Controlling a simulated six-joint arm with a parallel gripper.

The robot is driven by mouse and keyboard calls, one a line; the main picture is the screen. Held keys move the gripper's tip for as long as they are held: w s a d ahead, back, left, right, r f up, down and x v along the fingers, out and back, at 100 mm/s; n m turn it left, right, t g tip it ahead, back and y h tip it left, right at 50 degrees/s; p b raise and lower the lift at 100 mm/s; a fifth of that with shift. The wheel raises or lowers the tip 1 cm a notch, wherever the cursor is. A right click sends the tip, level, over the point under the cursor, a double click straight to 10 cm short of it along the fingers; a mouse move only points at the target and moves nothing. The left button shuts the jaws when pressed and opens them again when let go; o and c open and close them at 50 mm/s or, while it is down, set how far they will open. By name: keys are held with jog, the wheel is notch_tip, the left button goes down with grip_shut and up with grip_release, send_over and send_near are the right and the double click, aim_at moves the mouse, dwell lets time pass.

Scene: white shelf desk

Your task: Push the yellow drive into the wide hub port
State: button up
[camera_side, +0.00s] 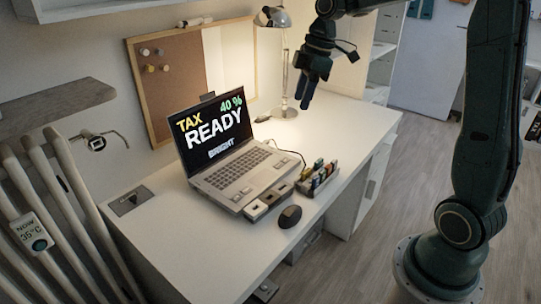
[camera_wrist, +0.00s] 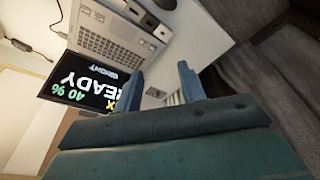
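My gripper (camera_side: 308,92) hangs in the air above the far part of the desk, pointing down. In the wrist view its two fingers (camera_wrist: 160,88) stand apart with nothing between them. A low grey and white block (camera_side: 268,204), which looks like the hub, lies along the laptop's front right edge. Its ports are too small to compare. My gripper is well above and behind both.
An open laptop (camera_side: 240,178) takes up the middle of the desk; it also shows in the wrist view (camera_wrist: 115,38). A dark mouse (camera_side: 290,216) lies near the front edge. A lamp (camera_side: 285,112) stands at the back.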

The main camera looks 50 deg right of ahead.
jog(key=w+d+f+n+g+y, duration=0.1)
jog(key=w+d+f+n, duration=0.35)
jog(key=d+f, duration=0.5)
jog(key=n+y, duration=0.2)
jog(key=n, duration=0.2)
send_near(307, 170)
jog(key=shift+w+a+f+m+g, duration=0.15)
jog(key=shift+a+f, duration=0.1)
jog(key=shift+f, duration=0.35)
jog(key=shift+w+a+f+g, duration=0.1)
jog(key=shift+a+f, duration=0.15)
jog(key=shift+f, duration=0.35)
jog(key=shift+a+f+m+g, duration=0.15)
jog(key=shift+a+f, duration=0.15)
jog(key=shift+f, duration=0.3)
jog(key=shift+x, duration=2.65)
jog(key=shift+w, duration=0.1)
grip_shut()
